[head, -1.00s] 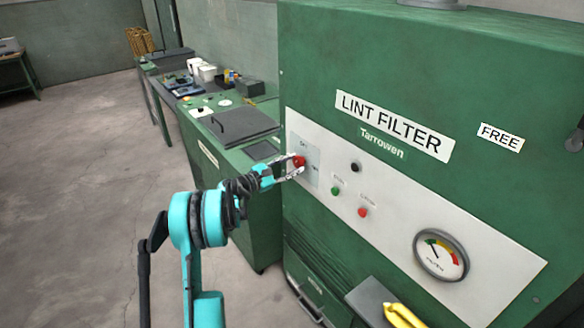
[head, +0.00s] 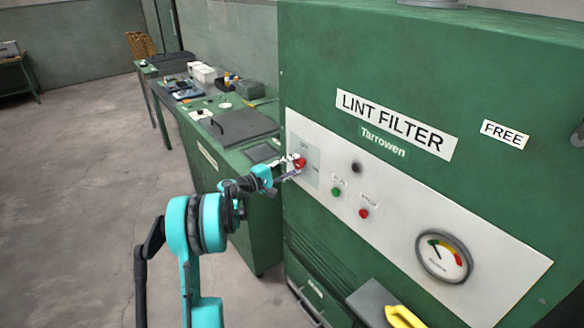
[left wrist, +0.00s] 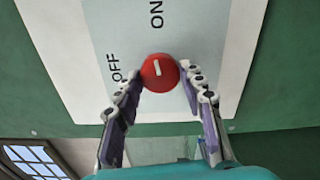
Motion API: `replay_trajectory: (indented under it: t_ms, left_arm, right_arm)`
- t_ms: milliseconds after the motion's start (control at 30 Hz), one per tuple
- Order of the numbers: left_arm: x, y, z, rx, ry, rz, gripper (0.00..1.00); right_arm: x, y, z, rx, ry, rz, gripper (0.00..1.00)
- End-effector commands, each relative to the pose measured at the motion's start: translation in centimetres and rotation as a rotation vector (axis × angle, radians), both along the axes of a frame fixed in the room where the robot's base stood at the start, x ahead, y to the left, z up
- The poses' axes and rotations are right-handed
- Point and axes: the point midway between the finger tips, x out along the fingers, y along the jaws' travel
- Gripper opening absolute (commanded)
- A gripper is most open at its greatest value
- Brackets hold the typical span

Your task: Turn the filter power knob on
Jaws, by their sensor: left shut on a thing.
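The red round filter power knob (head: 299,163) is on the pale plate (head: 312,152) at the left end of the lint filter's white panel. In the left wrist view the knob (left wrist: 160,72) carries a short white mark, nearly upright in that picture and in line with the word ON above it. The word OFF is to the left. My left gripper (head: 293,167) is at the knob. Its two fingers (left wrist: 163,80) lie on either side of the knob and are shut on it. My right gripper is not in view.
The panel also has a black knob (head: 357,167), a green button (head: 336,192), a red button (head: 364,213) and a dial gauge (head: 443,256). A green bench (head: 240,195) stands close on the left. A grey shelf (head: 372,300) with a yellow object (head: 405,317) juts out below.

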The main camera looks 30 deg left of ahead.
Motion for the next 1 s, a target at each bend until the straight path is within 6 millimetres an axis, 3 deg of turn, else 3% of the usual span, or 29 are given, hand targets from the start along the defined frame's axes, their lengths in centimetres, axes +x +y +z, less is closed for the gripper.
replay_trajectory:
  t_ms: [400, 900, 933, 1000]
  left_arm:
    - [0.02, -0.06, -0.02, 0.149, -0.061, -0.001, 0.11]
    - [0.02, -0.06, -0.03, 0.164, -0.067, -0.001, 0.11]
    - [0.02, -0.06, -0.03, 0.164, -0.067, -0.001, 0.45]
    - [0.01, -0.05, -0.03, 0.164, -0.067, -0.001, 0.61]
  right_arm:
    - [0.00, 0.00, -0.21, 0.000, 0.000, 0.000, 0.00]
    - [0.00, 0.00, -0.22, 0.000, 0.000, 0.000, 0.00]
    - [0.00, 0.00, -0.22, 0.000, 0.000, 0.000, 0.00]
    - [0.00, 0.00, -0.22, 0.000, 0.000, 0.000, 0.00]
